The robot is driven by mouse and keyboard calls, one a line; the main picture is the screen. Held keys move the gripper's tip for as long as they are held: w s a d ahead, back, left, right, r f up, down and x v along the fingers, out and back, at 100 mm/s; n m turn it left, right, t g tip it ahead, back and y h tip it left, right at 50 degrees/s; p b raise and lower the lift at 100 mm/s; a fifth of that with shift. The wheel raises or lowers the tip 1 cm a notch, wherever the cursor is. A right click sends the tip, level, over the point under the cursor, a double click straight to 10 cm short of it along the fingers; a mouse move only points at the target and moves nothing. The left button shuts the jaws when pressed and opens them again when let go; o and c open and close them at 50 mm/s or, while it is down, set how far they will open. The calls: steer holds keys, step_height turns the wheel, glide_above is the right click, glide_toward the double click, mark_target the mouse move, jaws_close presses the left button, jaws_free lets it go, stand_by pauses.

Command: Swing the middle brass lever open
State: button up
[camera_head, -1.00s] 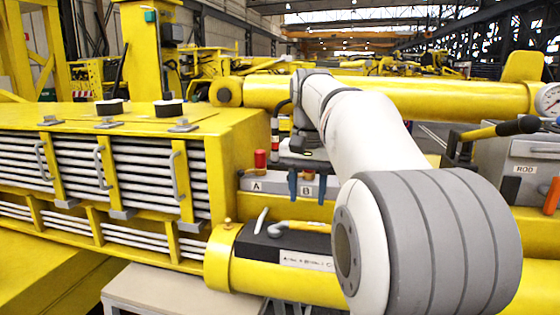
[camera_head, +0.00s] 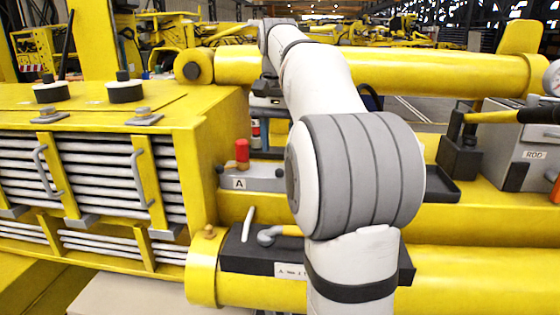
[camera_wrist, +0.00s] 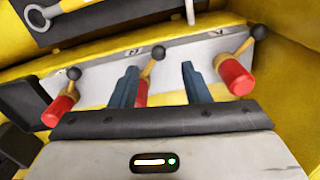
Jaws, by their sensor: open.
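The middle brass lever (camera_wrist: 147,72) has a black ball knob (camera_wrist: 157,53) and rises at a slant from a red cylinder (camera_wrist: 141,94) in the wrist view. Similar levers with red cylinders stand to its left (camera_wrist: 62,100) and right (camera_wrist: 236,76). My gripper (camera_wrist: 160,66) is open, its two blue fingers apart. The middle lever appears between them, nearer the left finger; contact cannot be told. In the head view one red cylinder (camera_head: 242,150) shows above the panel marked A; my arm hides the other levers and my gripper.
A yellow slatted cabinet (camera_head: 215,130) stands left. A grey box marked ROD (camera_head: 530,170) stands right.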

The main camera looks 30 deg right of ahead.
mark_target(280, 169)
step_height(280, 169, down, 5)
steer(key=shift+w+d+f, duration=0.1)
steer(key=shift+w+d, duration=0.05)
steer(key=shift+s+f, duration=0.2)
steer(key=shift+w, duration=0.1)
steer(key=shift+c, duration=0.5)
jaws_close()
